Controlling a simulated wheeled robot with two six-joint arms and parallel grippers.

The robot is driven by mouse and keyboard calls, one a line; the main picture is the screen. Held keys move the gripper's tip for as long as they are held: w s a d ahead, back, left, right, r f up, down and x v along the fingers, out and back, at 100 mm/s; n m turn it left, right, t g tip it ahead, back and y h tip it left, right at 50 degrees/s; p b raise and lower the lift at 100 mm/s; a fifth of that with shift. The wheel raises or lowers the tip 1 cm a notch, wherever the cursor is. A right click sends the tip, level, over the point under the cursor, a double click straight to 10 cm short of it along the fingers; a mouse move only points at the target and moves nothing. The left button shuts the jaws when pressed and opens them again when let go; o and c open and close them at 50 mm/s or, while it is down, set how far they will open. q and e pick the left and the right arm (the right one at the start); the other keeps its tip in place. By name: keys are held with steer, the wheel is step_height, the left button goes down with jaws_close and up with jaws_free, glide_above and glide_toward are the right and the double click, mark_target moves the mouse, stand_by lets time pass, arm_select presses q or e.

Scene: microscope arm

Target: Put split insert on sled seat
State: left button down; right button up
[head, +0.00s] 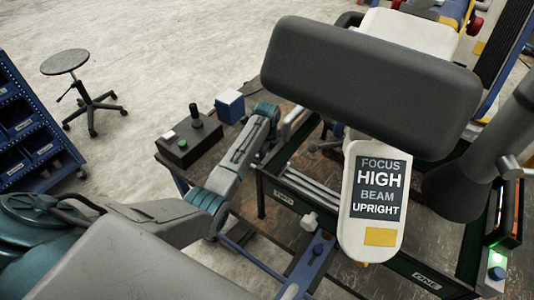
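I cannot make out the split insert or the sled seat in the head view. My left arm comes in from the left, and its wrist ends near the left edge of a large dark grey rounded block (370,90). I cannot make out my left gripper's fingers there. My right gripper does not show. A white panel (370,248) below the block carries a dark screen (379,187) reading "FOCUS HIGH BEAM UPRIGHT". The block and panel cover much of the bench.
A dark frame labelled TWO (284,197) and ONE (426,281) spans the bench. A control box (189,143) with a stick and a blue-and-white box (230,106) stand left. A green light (497,260) glows right. A stool (65,62) and blue shelf (30,130) stand beyond.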

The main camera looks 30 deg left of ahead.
mark_target(267, 157)
arm_select(q)
steer(key=shift+f, duration=0.15)
steer(key=shift+f, duration=0.1)
steer(key=c, duration=0.9)
jaws_free()
steer(key=shift+r+b, duration=2)
steer(key=shift+r, duration=4.1)
